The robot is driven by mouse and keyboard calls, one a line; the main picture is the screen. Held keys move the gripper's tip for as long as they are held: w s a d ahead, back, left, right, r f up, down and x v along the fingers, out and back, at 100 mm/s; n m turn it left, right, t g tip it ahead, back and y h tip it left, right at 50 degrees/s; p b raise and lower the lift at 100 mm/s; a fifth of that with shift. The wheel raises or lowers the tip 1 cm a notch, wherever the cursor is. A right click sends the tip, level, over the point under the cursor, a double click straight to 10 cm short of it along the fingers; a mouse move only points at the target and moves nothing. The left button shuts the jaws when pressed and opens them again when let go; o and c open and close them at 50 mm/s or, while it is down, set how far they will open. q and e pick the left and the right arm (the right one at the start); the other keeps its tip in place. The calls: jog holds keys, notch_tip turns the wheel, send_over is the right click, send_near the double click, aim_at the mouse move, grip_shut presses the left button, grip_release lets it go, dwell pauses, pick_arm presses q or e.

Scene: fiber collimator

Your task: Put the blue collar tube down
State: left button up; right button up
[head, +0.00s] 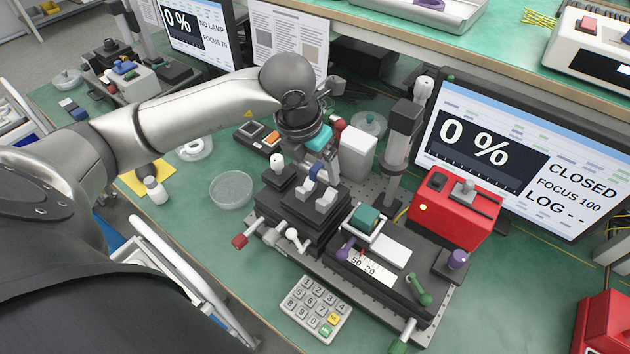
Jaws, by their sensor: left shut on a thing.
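My left gripper (318,162) reaches in from the upper left and points down over the dark stage (297,218) at the middle of the bench. Most of the tube is hidden by the gripper. My right gripper is not in view.
A clear round dish (231,190) stands left of the stage and a keypad (316,309) in front. A red box (451,212) and a monitor (508,150) reading 0 % and CLOSED stand to the right. A grey post (402,140) rises behind the stage.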

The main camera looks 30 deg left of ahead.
aim_at(314, 180)
pick_arm(q)
jog(key=shift+f, duration=2.4)
jog(key=shift+f, duration=0.1)
jog(key=shift+f+b, duration=0.25)
jog(key=shift+b, duration=0.3)
jog(key=o, duration=1.1)
jog(key=shift+r, duration=0.15)
jog(key=shift+r+p, duration=0.2)
jog(key=shift+p, duration=0.15)
jog(key=p+v, duration=0.1)
jog(key=v, duration=1.1)
